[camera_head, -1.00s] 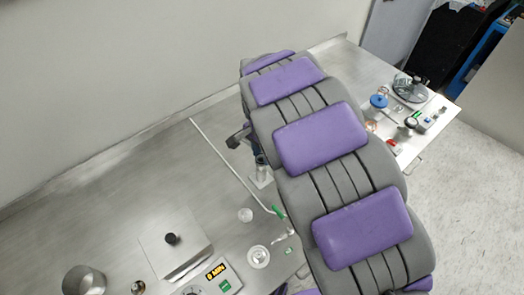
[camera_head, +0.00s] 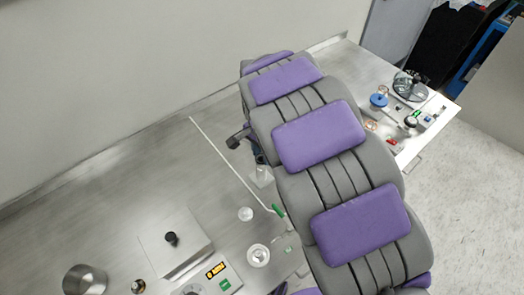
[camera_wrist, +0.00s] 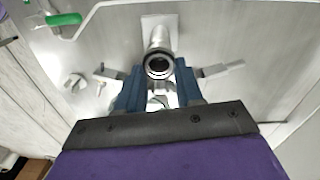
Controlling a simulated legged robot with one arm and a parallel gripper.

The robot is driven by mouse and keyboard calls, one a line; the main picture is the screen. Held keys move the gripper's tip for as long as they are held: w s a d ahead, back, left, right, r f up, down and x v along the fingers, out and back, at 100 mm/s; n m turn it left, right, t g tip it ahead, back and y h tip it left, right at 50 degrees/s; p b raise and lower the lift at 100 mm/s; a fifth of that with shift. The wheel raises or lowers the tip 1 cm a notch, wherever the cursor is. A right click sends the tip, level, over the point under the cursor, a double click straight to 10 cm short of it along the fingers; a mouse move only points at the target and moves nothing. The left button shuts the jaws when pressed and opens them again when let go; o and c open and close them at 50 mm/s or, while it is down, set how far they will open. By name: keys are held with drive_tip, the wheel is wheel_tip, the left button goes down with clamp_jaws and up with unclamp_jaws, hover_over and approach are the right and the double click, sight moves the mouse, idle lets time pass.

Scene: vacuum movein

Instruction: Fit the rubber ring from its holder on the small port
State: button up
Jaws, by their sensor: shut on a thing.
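In the wrist view, the small port (camera_wrist: 160,32) is a short metal tube on a square plate, pointing toward the camera. A dark rubber ring (camera_wrist: 158,66) shows at the near end of the tube, between the blue fingertips of my gripper (camera_wrist: 159,74). My gripper is shut on the ring. The ring looks roughly in line with the tube, but I cannot tell whether it touches or surrounds the end. In the head view, my arm covers most of the gripper, and the port's base plate (camera_head: 262,177) shows beside it. I cannot make out the ring's holder for certain.
The bench's upper left is clear.

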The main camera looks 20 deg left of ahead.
drive_tip(key=o, duration=0.9)
drive_tip(key=shift+d, duration=0.15)
drive_tip(key=shift+o, duration=0.4)
drive_tip(key=shift+a+f, duration=0.1)
drive_tip(key=shift+a, duration=0.15)
wheel_tip(320, 180, up, 17)
drive_tip(key=p, duration=0.3)
drive_tip(key=shift+w+a+p, duration=0.15)
drive_tip(key=shift+p, duration=0.15)
